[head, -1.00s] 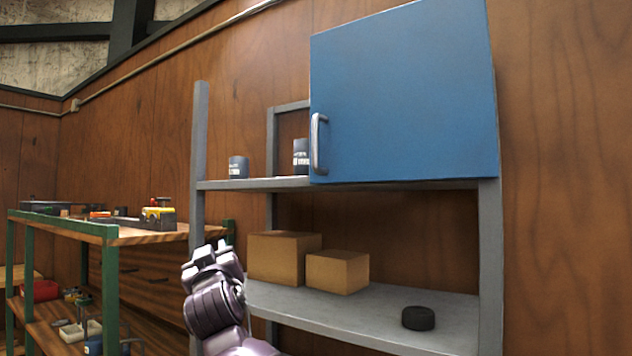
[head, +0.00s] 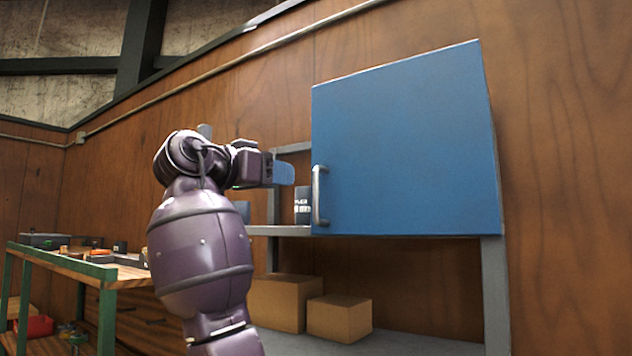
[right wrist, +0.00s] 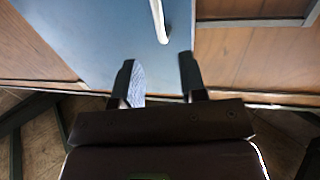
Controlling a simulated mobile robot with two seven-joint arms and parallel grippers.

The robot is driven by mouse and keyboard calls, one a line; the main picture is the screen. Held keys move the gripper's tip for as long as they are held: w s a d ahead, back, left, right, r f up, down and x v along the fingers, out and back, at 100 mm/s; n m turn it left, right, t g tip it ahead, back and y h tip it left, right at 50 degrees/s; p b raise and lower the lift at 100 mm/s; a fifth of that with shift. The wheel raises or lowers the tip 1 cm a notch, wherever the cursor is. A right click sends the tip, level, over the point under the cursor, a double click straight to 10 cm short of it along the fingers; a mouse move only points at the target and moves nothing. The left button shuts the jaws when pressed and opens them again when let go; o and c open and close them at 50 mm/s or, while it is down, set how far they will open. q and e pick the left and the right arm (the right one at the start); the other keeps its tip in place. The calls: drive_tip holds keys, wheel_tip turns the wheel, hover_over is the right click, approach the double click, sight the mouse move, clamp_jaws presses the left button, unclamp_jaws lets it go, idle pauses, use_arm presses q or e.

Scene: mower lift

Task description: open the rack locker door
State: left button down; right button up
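The rack locker door (head: 410,150) is a blue panel at the upper right of the rack, and it looks shut. Its silver vertical handle (head: 319,197) is near the door's lower left edge. My right gripper (head: 284,173) is raised to the left of the handle, apart from it, with its fingers pointing toward the door side. In the right wrist view my right gripper (right wrist: 160,78) is open and empty. The handle (right wrist: 159,22) shows ahead of the gap between its fingers, against the blue door (right wrist: 105,35). My left gripper is not in view.
Cardboard boxes (head: 340,317) sit on the lower shelf. A green-framed workbench (head: 105,270) with tools is at the left. My right arm hides part of the rack's left side.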

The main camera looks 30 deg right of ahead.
drive_tip(key=p, duration=0.2)
hover_over(316, 214)
drive_tip(key=shift+w+d, duration=0.25)
clamp_jaws()
